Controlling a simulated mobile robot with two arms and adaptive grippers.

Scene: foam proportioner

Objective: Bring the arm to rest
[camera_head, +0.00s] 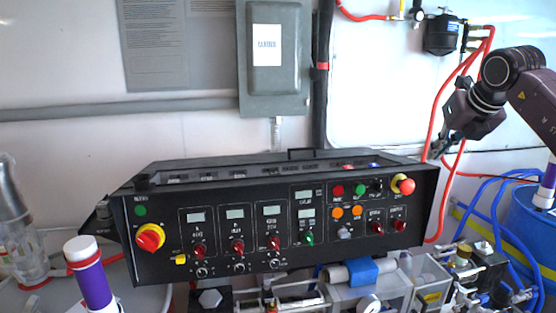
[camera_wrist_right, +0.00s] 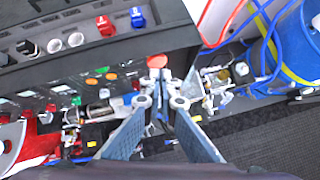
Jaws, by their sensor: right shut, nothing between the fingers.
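My right arm comes in from the right in the head view. Its gripper (camera_head: 438,150) hangs beside the upper right corner of the black control panel (camera_head: 210,265), close to the red knob (camera_head: 405,186). In the right wrist view the two fingers of the right gripper (camera_wrist_right: 163,103) converge near the middle of the picture. They are shut with nothing between them. The red knob (camera_wrist_right: 157,61) shows just beyond the fingertips there. I cannot tell from these views whether they touch it. My left gripper is not in view.
A blue drum (camera_head: 530,225) with blue hoses stands at the right. Red hoses (camera_head: 431,130) run down the wall near my right arm. A grey box (camera_head: 275,90) hangs on the wall. Pipes and valves (camera_head: 390,290) crowd below the panel. A purple-banded cylinder (camera_head: 92,282) stands at front left.

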